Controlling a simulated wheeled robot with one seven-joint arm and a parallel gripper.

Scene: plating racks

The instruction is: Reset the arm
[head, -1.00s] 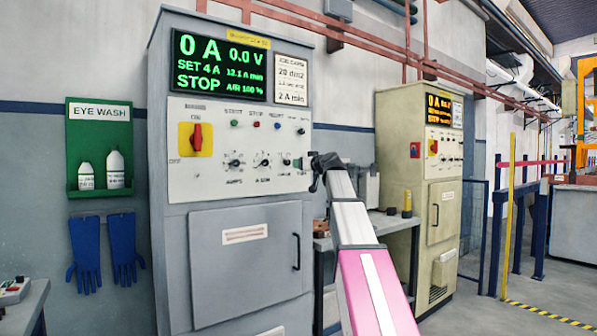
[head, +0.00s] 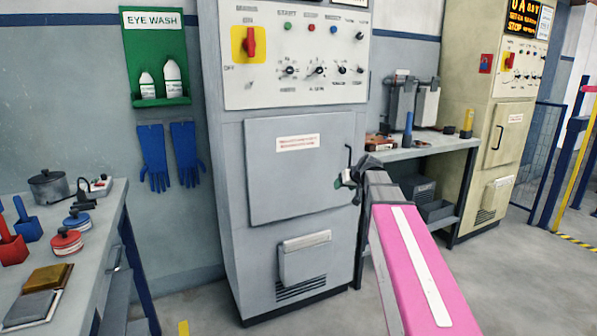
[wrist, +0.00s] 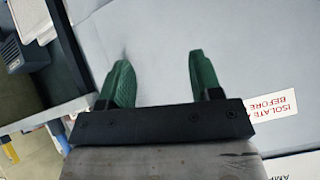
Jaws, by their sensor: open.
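My gripper (wrist: 158,85) shows in the wrist view with its two green fingers spread apart and nothing between them. Behind them is the plain grey cabinet door. In the head view my gripper (head: 342,182) is small at the end of my pink and grey arm, in front of the right edge of the cabinet door (head: 270,190), close to its dark handle (head: 348,156). I cannot tell whether it touches the handle.
The grey rectifier cabinet (head: 225,130) stands ahead, with a control panel (head: 300,85) on top. A bench (head: 105,215) with a pot and tools is at left. Another bench (head: 440,143) stands behind my arm, beside a beige cabinet (head: 480,120). Floor shows in front.

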